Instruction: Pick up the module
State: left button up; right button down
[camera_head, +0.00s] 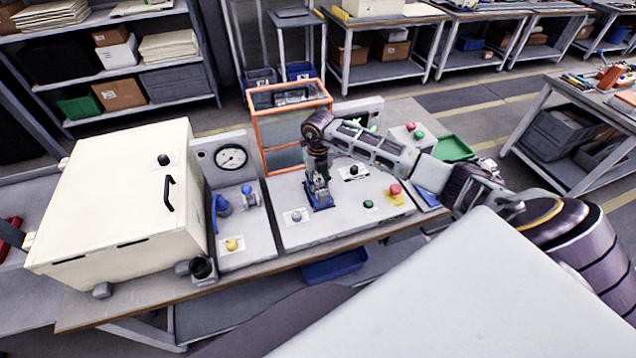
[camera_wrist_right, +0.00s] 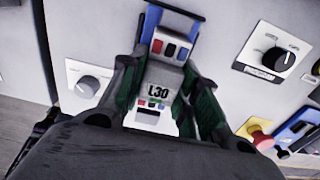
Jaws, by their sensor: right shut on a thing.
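The module (camera_wrist_right: 162,72) is a light grey block marked "L30" with red, blue and dark patches. In the right wrist view it sits between the two dark and green fingers of my right gripper (camera_wrist_right: 165,95), which is shut on it. A blue frame (camera_wrist_right: 172,12) shows at the module's far end. In the head view my right gripper (camera_head: 318,184) points down at the grey control panel (camera_head: 295,235), and the blue frame shows at its tips. The module is mostly hidden there. I cannot tell whether it is clear of the panel. My left gripper is not in view.
A red button (camera_head: 395,190) and a blue-framed item (camera_head: 427,197) are on the right. A cream cabinet (camera_head: 120,205), a gauge (camera_head: 231,157) and an orange-framed box (camera_head: 292,130) stand left and behind.

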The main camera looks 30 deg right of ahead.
aim_at(318, 178)
jog(key=shift+r, duration=0.15)
jog(key=shift+w+d+r, duration=0.1)
jog(key=shift+w+r, duration=0.05)
jog(key=shift+r, duration=0.45)
jog(key=shift+r+b, duration=0.9)
jog(key=shift+r, duration=3.4)
